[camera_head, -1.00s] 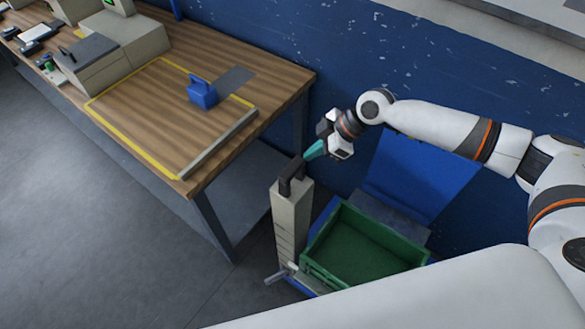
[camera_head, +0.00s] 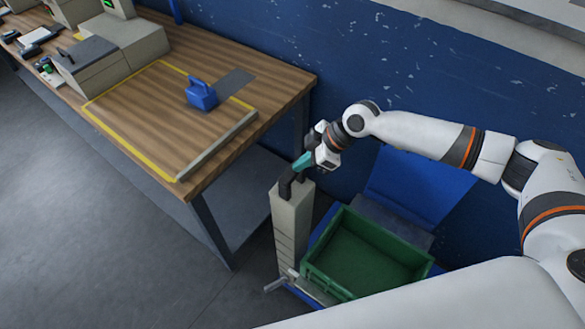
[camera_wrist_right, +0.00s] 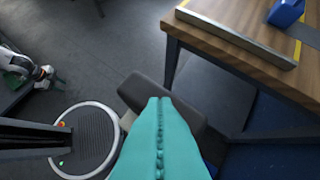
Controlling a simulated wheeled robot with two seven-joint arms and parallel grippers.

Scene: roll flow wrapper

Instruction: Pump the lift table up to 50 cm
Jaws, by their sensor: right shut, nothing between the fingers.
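The lift table has a beige column (camera_head: 292,225) with a black handle (camera_head: 287,185) on top. A small metal lever (camera_head: 276,284) sticks out near its foot. A green crate (camera_head: 318,277) stands low beside the column. My right gripper (camera_head: 299,165), with teal fingers, is shut and empty just above the black handle. In the right wrist view the closed teal fingers (camera_wrist_right: 158,103) partly cover the dark handle (camera_wrist_right: 140,91). I cannot tell whether they touch it. My left gripper is not in the head view.
A wooden workbench (camera_head: 150,125) with a yellow outlined area is left of the column; a blue block (camera_head: 201,95) and grey bar (camera_head: 218,147) lie on it. A blue wall (camera_head: 400,70) is behind. The grey floor (camera_head: 90,230) at the left is clear.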

